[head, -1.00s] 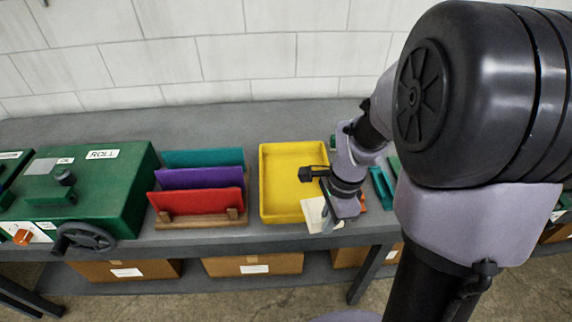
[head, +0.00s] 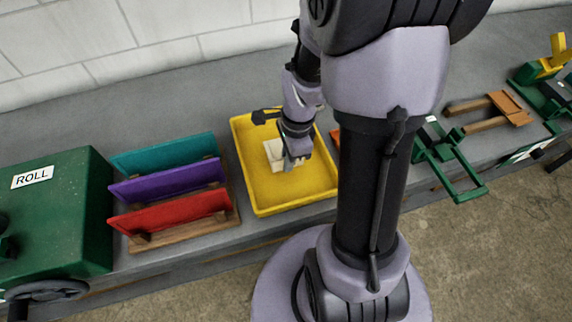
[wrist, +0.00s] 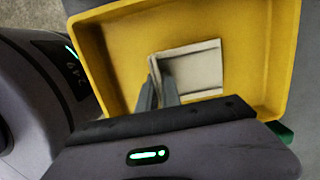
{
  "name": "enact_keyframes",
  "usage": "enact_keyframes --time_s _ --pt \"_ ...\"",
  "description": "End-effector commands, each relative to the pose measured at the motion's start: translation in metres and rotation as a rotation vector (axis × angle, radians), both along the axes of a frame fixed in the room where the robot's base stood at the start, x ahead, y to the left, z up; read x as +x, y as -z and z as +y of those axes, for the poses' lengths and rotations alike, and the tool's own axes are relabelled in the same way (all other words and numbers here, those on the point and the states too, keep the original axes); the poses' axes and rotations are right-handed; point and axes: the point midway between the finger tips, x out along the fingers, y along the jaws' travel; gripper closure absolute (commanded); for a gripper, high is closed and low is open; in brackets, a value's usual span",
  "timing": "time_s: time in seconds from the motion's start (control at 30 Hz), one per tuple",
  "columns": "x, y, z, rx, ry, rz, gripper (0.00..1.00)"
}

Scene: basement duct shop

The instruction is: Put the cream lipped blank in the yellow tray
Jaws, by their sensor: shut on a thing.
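The cream lipped blank (head: 273,153) is over the floor of the yellow tray (head: 262,198), near its middle. In the wrist view the blank (wrist: 196,70) is a pale square plate with a raised lip at its left edge. My gripper (head: 291,163) is inside the outline of the tray and shut on the blank. In the wrist view the fingers (wrist: 160,84) meet at the lip. The tray's walls (wrist: 92,62) surround the blank there. I cannot tell whether the blank touches the tray floor. My gripper hides part of the blank in the head view.
A wooden rack with teal, purple and red panels (head: 172,182) stands just left of the tray. A green roll machine (head: 55,210) is farther left. Green-framed tools (head: 447,160) and a wooden-handled orange piece (head: 508,106) lie to the right. The bench behind the tray is clear.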

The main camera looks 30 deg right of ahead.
Motion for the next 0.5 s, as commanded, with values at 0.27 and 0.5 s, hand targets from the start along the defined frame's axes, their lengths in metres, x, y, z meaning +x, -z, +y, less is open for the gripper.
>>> enact_keyframes --time_s 0.27,0.5 --pt "0.0 0.022 0.0 0.0 0.0 0.001 1.0" --pt "0.0 0.026 0.0 0.0 0.0 0.001 0.8"
